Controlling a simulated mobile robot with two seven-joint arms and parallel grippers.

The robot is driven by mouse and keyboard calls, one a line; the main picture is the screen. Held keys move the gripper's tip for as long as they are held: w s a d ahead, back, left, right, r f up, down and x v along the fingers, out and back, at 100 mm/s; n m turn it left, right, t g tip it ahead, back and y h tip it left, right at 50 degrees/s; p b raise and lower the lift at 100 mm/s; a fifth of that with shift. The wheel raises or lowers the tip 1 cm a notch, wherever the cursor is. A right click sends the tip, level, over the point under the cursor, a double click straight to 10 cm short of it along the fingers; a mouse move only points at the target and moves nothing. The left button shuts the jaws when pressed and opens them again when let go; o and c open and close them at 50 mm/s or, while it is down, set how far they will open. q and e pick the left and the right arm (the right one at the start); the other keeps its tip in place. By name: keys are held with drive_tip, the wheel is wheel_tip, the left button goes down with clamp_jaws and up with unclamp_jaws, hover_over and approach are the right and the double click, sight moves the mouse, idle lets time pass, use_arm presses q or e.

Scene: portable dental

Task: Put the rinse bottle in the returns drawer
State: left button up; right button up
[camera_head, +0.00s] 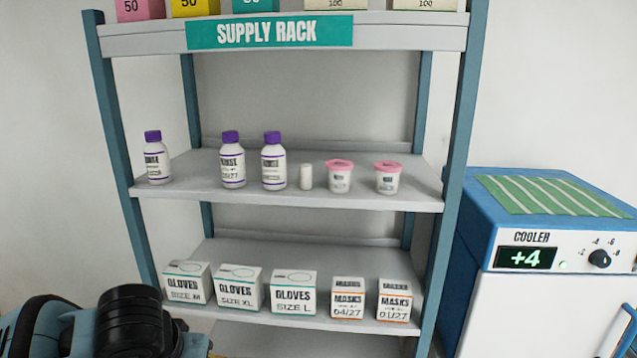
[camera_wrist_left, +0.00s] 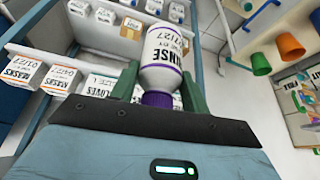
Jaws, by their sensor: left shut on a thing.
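My left gripper (camera_wrist_left: 158,78) is shut on a white rinse bottle (camera_wrist_left: 163,45) with a purple cap. In the left wrist view the cap points back toward the gripper's palm and the green fingers flank the bottle. Its date print is only partly readable. In the head view my left arm shows at the lower left, and its gripper and the held bottle are out of that view. Other purple-capped bottles stand on the rack's middle shelf, a left one (camera_head: 157,160), a middle one (camera_head: 231,162) and a right one (camera_head: 273,163). I cannot make out the returns drawer. My right gripper is not in view.
The supply rack (camera_head: 290,205) also holds a small white cylinder (camera_head: 306,177), two pink-lidded cups (camera_head: 340,178) and lower boxes of gloves (camera_head: 237,289) and masks (camera_head: 395,300). A blue-topped cooler (camera_head: 540,228) stands right. Orange (camera_wrist_left: 290,47) and green (camera_wrist_left: 262,65) cups show in the wrist view.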

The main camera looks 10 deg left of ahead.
use_arm(q)
drive_tip(key=shift+m+h, duration=0.3)
drive_tip(key=shift+m, duration=0.4)
drive_tip(key=shift+s+d+r, duration=0.35)
drive_tip(key=shift+s+d, duration=0.5)
drive_tip(key=shift+d, duration=0.05)
drive_tip(key=shift+s+d+r, duration=0.3)
drive_tip(key=shift+s+d, duration=0.55)
drive_tip(key=shift+d, duration=0.05)
